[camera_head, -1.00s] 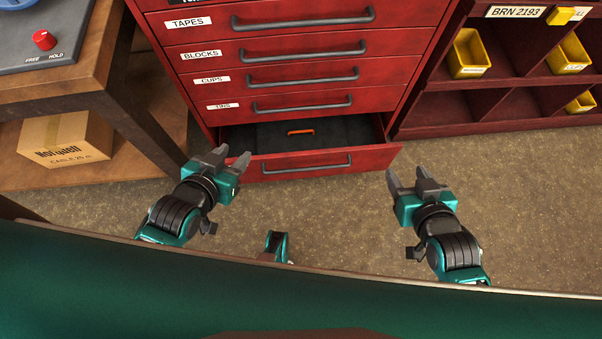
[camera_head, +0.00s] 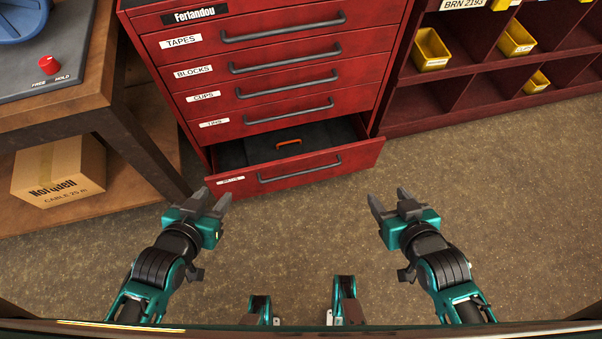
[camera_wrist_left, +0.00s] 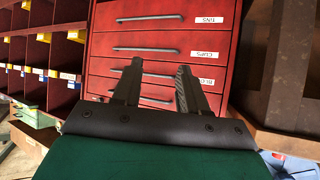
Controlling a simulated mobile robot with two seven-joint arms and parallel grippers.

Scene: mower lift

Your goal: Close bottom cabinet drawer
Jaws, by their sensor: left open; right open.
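The red cabinet (camera_head: 275,75) stands ahead with labelled drawers. Its bottom drawer (camera_head: 240,188) is pulled out, and an orange-handled item (camera_head: 288,142) lies on its dark floor. The drawer's dark bar handle (camera_head: 300,171) is on the front. My left gripper (camera_head: 214,201) is open and empty, close to the left end of the drawer front; whether it touches cannot be told. My right gripper (camera_head: 391,202) is open and empty, right of the drawer and apart from it. In the left wrist view my left gripper's fingers (camera_wrist_left: 157,88) stand apart before the cabinet's red front (camera_wrist_left: 150,25).
A wooden bench (camera_head: 75,115) with a cardboard box (camera_head: 58,172) on its lower shelf stands close on the left. A dark red bin shelf (camera_head: 470,80) with yellow bins is at the right. The floor (camera_head: 480,190) right of the drawer is clear.

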